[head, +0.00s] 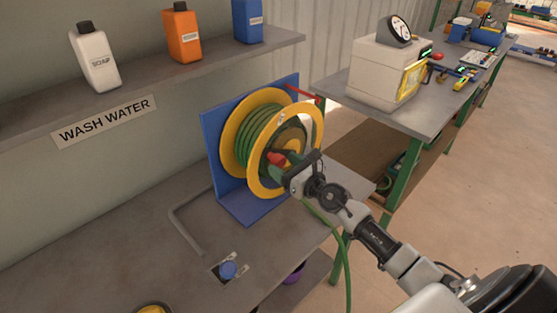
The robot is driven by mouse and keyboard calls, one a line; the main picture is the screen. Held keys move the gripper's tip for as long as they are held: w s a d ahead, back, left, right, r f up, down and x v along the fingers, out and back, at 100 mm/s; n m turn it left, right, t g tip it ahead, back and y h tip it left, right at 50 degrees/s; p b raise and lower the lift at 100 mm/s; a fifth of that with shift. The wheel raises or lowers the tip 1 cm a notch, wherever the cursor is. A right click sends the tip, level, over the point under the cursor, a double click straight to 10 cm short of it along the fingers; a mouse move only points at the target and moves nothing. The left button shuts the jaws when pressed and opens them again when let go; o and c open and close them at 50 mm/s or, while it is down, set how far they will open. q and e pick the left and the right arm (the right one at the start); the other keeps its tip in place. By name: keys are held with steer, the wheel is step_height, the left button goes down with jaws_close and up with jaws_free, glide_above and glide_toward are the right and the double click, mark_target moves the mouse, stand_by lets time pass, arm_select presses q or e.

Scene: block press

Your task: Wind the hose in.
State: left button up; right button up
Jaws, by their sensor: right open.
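A yellow hose reel (236,130) stands in a blue bracket (211,150) on the grey bench. Green hose is wound on its drum, and a length of green hose (346,262) hangs down over the bench's front edge. A red crank knob (277,158) shows on the near side of the reel. My right gripper (296,166) is open right beside the knob, in front of the reel's near flange. I cannot tell whether its fingers touch the knob. The hose's free end is not in view. My left gripper is not in view.
A shelf (200,62) above carries white, orange and blue bottles. A bent grey pipe (178,228) and a blue knob (228,269) are on the bench left of my arm. A second table (330,88) with a beige gauge box (378,75) stands behind right.

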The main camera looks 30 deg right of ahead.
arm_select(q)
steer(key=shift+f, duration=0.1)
arm_select(e)
steer(key=shift+x, duration=1.3)
